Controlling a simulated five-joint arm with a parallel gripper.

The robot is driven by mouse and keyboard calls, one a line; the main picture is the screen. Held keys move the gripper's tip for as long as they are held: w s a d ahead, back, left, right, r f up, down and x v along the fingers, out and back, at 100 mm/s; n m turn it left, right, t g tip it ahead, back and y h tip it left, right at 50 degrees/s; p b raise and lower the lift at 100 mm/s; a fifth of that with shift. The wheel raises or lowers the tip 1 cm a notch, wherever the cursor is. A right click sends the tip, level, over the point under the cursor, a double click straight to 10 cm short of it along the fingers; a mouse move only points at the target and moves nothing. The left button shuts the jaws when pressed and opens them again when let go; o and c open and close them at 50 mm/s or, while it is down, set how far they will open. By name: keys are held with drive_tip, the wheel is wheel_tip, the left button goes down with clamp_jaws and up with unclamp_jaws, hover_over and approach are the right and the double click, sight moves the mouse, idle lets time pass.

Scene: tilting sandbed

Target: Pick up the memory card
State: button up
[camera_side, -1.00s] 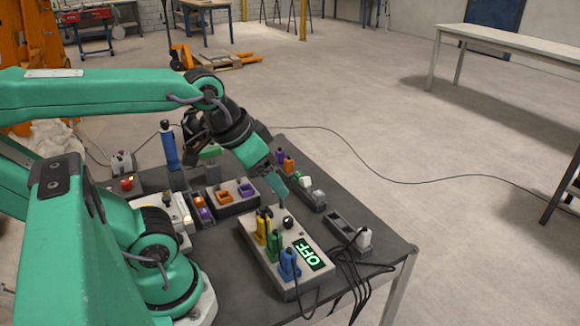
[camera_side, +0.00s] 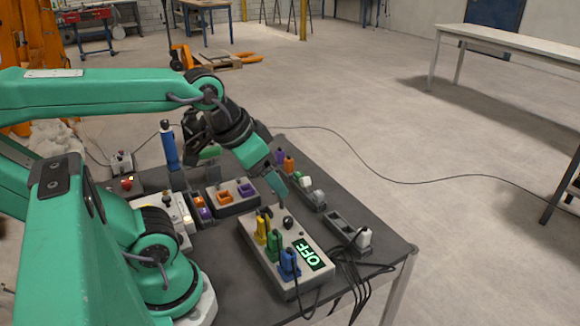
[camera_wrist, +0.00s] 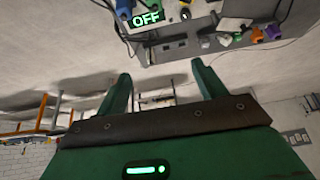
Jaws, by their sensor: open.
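My gripper (camera_side: 280,186) points down and to the right above the table, just behind the grey panel with the green OFF display (camera_side: 307,253). In the wrist view my gripper (camera_wrist: 163,82) is open, its two green fingers spread with nothing between them. I cannot pick out a memory card for certain in either view. Small coloured pieces stand in a dark rack (camera_side: 303,189) to the right of my gripper in the side view. They also show near the top right of the wrist view, where the purple piece (camera_wrist: 272,31) is clear.
The panel carries a yellow plug (camera_side: 262,229), a green plug (camera_side: 274,246) and a blue plug (camera_side: 289,264). A grey socket block (camera_side: 343,229) with a white plug (camera_side: 364,238) stands near the right table edge, beside loose black cables. A blue cylinder (camera_side: 169,148) stands at the back left.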

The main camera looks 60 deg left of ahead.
drive_tip(key=c, duration=0.4)
drive_tip(key=n+g, duration=0.6)
drive_tip(key=n, duration=1.2)
hover_over(300, 173)
drive_tip(key=f, duration=1.3)
drive_tip(key=shift+s+d+f, duration=0.1)
drive_tip(key=shift+d+f, duration=0.1)
drive_tip(key=shift+d, duration=0.05)
drive_tip(key=shift+a+f, duration=0.35)
drive_tip(key=shift+f, duration=1.3)
